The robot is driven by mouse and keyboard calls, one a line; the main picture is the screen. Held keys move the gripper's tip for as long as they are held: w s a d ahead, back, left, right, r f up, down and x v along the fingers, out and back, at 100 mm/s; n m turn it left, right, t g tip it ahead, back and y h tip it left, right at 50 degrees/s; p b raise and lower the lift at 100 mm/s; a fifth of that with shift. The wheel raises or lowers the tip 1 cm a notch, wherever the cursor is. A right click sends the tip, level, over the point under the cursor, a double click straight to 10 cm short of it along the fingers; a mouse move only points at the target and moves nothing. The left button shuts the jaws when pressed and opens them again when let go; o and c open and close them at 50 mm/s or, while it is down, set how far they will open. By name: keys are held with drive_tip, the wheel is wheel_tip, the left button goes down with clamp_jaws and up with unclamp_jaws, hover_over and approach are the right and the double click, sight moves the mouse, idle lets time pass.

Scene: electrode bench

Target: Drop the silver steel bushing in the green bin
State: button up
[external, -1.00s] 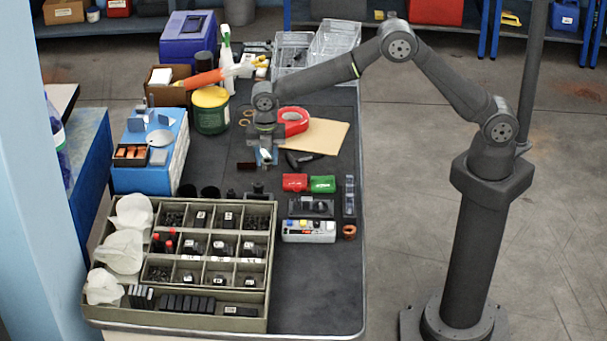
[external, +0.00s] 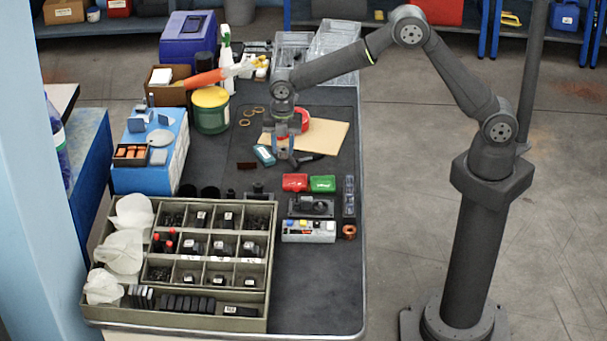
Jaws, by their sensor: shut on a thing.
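My gripper (external: 283,150) points down above the dark mat in the middle of the bench. It is shut on a small silver-grey piece, which looks like the steel bushing (external: 283,154); the jaws hide part of it. The small green bin (external: 322,184) lies in front of my gripper and to its right, apart from it. A red bin (external: 295,182) of like size stands directly left of the green bin.
A teal-and-white item (external: 264,155) lies left of my gripper. A tan sheet (external: 325,135) and a red tape roll (external: 305,120) lie behind it. A compartment tray (external: 273,230) fills the front left.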

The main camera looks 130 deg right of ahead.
drive_tip(key=s+a+f+m, duration=0.3)
drive_tip(key=s+a+m, duration=0.2)
drive_tip(key=s+a, duration=0.45)
drive_tip(key=shift+a+f, duration=0.15)
drive_tip(key=shift+f, duration=1.15)
drive_tip(key=shift+a+f, duration=0.15)
drive_tip(key=shift+f, duration=1.15)
drive_tip(key=shift+f, duration=0.85)
drive_tip(key=o, duration=1.1)
wheel_tip(320, 180, up, 17)
drive_tip(key=shift+r, duration=0.2)
